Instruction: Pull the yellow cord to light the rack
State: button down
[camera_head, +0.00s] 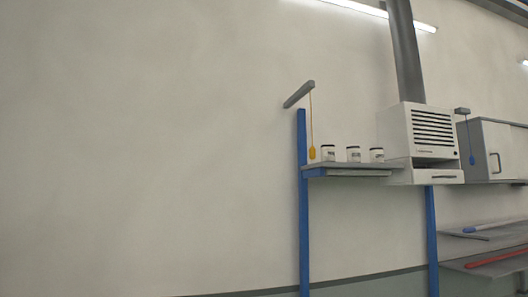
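A yellow cord (311,120) hangs from a grey arm (299,94) on top of a blue post, with a small yellow pull (312,153) at its lower end. The pull hangs just above the left end of the rack's grey shelf (345,166), left of the jars. The rack (303,230) has blue uprights and stands against the wall on the right. My gripper is not in view.
Three jars (354,154) stand on the shelf. A white vented unit (425,135) with a duct is to their right. A blue pull (472,159) hangs beside a white cabinet (492,150). Lower right shelves hold blue and red long items. The left wall is bare.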

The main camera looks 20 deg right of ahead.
aim_at(312, 150)
jog(key=i+l+u, duration=0.2)
jog(key=i, duration=0.25)
jog(key=i+l+u, duration=0.2)
jog(key=i, duration=0.25)
jog(key=i+l+u, duration=0.2)
jog(key=i, duration=0.2)
